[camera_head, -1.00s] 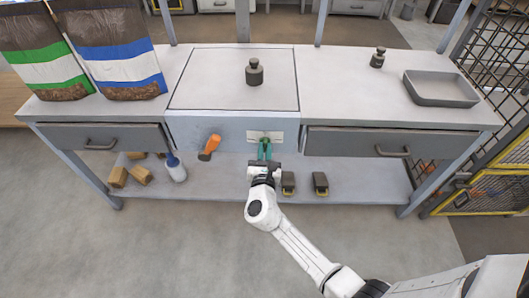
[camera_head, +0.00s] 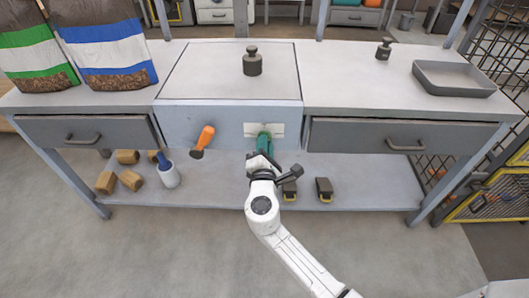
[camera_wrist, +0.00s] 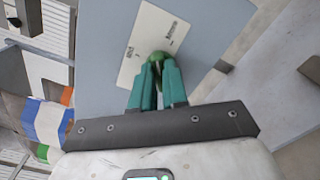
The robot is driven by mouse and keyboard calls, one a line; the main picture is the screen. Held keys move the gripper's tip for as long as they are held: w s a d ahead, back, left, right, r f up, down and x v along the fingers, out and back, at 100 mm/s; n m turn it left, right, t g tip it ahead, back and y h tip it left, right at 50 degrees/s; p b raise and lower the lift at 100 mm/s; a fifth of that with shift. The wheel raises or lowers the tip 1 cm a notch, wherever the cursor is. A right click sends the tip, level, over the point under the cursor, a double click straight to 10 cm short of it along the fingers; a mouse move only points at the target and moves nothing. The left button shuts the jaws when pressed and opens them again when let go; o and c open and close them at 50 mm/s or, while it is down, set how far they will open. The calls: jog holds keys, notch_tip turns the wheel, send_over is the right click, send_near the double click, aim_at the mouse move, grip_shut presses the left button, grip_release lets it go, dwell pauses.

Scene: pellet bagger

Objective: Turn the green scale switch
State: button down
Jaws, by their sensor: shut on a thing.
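The green scale switch (camera_wrist: 157,57) sits on a pale label plate (camera_wrist: 150,40) on the front of the scale housing. In the wrist view the two teal fingers of my gripper (camera_wrist: 158,82) are closed around the switch's knob. The lettering on the plate is too small to read surely. In the head view my gripper (camera_head: 264,140) reaches up to the plate (camera_head: 252,129) on the light blue scale front (camera_head: 225,120) and hides most of the switch. An orange-handled switch (camera_head: 203,140) is on the same front, to the left, its handle tilted.
A dark weight (camera_head: 252,65) stands on the scale top, another (camera_head: 384,50) beside a grey tray (camera_head: 455,78) at right. Two bags (camera_head: 105,50) stand at left. Drawers flank the scale.

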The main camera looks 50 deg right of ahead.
jog(key=shift+m+b, duration=0.9)
jog(key=shift+m, duration=0.2)
jog(key=shift+s, duration=0.1)
jog(key=c, duration=1.1)
grip_release()
jog(key=shift+c, duration=0.2)
jog(key=p+v, duration=0.1)
jog(key=v, duration=0.9)
jog(key=shift+s+a+p, duration=0.25)
jog(key=shift+a+p, duration=0.05)
jog(key=shift+p, duration=0.1)
jog(key=shift+d, duration=0.1)
